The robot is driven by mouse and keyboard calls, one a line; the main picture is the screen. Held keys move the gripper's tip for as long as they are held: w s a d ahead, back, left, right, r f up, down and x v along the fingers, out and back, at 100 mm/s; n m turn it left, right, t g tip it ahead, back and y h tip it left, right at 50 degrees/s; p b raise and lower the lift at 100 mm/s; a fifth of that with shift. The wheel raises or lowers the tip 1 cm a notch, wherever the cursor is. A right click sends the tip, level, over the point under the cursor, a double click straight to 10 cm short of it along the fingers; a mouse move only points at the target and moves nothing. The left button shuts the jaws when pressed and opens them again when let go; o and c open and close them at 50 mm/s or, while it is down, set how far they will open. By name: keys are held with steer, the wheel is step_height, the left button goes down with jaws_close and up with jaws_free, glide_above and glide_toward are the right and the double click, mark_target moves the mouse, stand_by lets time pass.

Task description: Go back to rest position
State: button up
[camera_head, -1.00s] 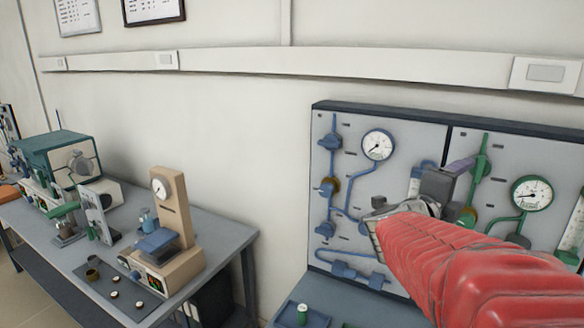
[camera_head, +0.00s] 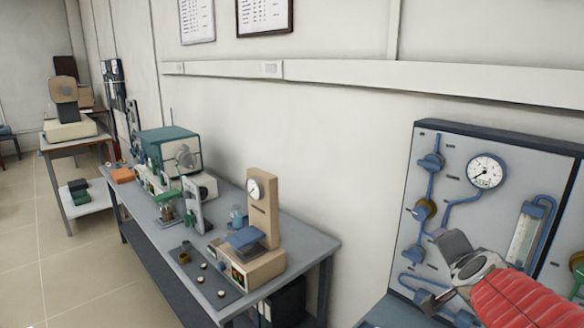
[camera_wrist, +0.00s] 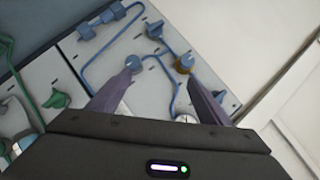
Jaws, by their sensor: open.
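My gripper (camera_head: 430,272) is at the lower right in the head view, at the end of my red-sleeved arm, in front of the grey gauge panel (camera_head: 452,205). In the wrist view my gripper (camera_wrist: 162,78) shows two purple-grey fingers spread apart with nothing between them. Beyond the fingertips lie the panel's blue pipes and knobs, with a blue knob (camera_wrist: 133,63) near the left fingertip and a brass-coloured fitting (camera_wrist: 184,63) near the right one. Whether the fingers touch the panel cannot be told, but no part is held.
A grey workbench (camera_head: 312,252) stands left of the panel, carrying a beige instrument with a dial (camera_head: 262,215) and a teal furnace-like box (camera_head: 168,148). A further table (camera_head: 75,143) stands at the far left. The tiled floor (camera_head: 40,250) at the left is clear.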

steer(key=s+a+f+n+g+y, duration=0.2)
steer(key=s+a+f+n+g, duration=0.1)
steer(key=s+a+n, duration=0.4)
steer(key=s+a+f+n+g+y, duration=0.2)
steer(key=s+a+f+n, duration=0.3)
steer(key=s+a+n, duration=0.3)
steer(key=shift+s+a+g+y, duration=0.4)
steer(key=shift+s+a+g, duration=0.2)
steer(key=shift+s+a, duration=1.85)
